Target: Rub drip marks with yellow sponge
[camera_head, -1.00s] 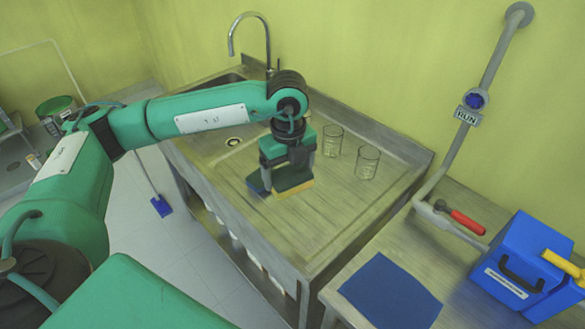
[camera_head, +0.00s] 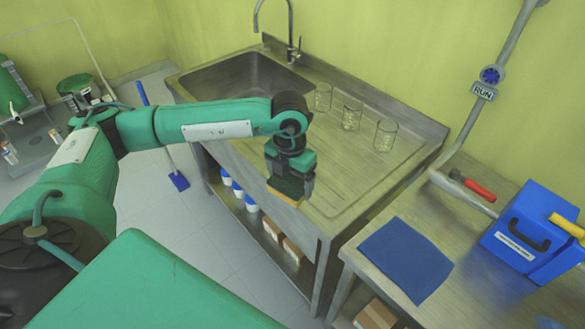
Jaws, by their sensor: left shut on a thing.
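A yellow sponge (camera_head: 285,197) with a dark upper layer is held in my left gripper (camera_head: 287,182). The gripper points down and is shut on it. The yellow face is lowest, at the near left edge of the steel drainboard (camera_head: 345,190). I cannot tell whether the sponge touches the surface. No drip marks can be made out clearly; the drainboard shows long grooves. My right gripper is not in view.
Three glass beakers (camera_head: 351,117) stand along the back of the drainboard, right of the sink basin (camera_head: 240,78) and tap (camera_head: 290,30). A blue mat (camera_head: 405,258), red-handled tool (camera_head: 480,190) and blue box (camera_head: 530,235) are on the right-hand bench.

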